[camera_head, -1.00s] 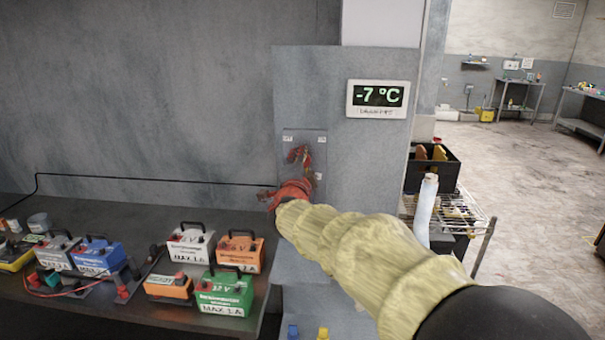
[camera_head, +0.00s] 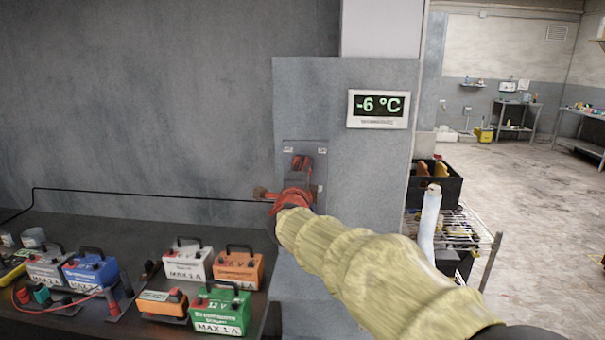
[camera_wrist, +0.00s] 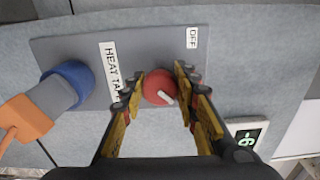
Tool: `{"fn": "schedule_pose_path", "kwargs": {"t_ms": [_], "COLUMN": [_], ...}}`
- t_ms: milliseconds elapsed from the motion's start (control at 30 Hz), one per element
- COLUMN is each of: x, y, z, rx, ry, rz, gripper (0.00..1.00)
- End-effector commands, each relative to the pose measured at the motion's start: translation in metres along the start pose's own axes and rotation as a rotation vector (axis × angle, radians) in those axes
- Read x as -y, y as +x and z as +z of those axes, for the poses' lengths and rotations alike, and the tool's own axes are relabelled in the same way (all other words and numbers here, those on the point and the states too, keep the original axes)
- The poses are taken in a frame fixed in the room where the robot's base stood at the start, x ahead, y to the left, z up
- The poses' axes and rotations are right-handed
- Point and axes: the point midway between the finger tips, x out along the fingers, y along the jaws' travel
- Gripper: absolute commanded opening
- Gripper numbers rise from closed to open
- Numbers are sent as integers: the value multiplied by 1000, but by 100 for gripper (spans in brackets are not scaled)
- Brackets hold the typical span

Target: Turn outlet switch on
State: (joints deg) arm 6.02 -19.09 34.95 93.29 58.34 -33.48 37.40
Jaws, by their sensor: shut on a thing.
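The outlet switch is a red round knob (camera_wrist: 158,87) with a white pointer mark, on a grey wall plate (camera_wrist: 85,50). The plate carries an "OFF" label (camera_wrist: 192,38) and a partly covered "HEAT TA…" label (camera_wrist: 113,72). My gripper (camera_wrist: 160,80) has one finger on each side of the knob and is shut on it. The pointer slants down and right in the wrist view, away from the OFF label.
A blue socket (camera_wrist: 72,82) with an orange plug (camera_wrist: 28,116) sits beside the knob. A temperature display (camera_head: 378,109) reads -6 °C above right. Several battery boxes (camera_head: 221,310) stand on the bench at lower left. A wire rack (camera_head: 480,232) stands at right.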

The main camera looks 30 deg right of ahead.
Motion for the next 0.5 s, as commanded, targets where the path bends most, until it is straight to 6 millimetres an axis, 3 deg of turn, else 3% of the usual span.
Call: {"fn": "schedule_pose_path", "kwargs": {"t_ms": [167, 200, 500], "x": [0, 0, 0], "y": [0, 0, 0], "z": [0, 0, 0], "rx": [0, 0, 0], "ry": [0, 0, -1], "rz": [1, 1, 0], "gripper": [5, 32, 50]}}
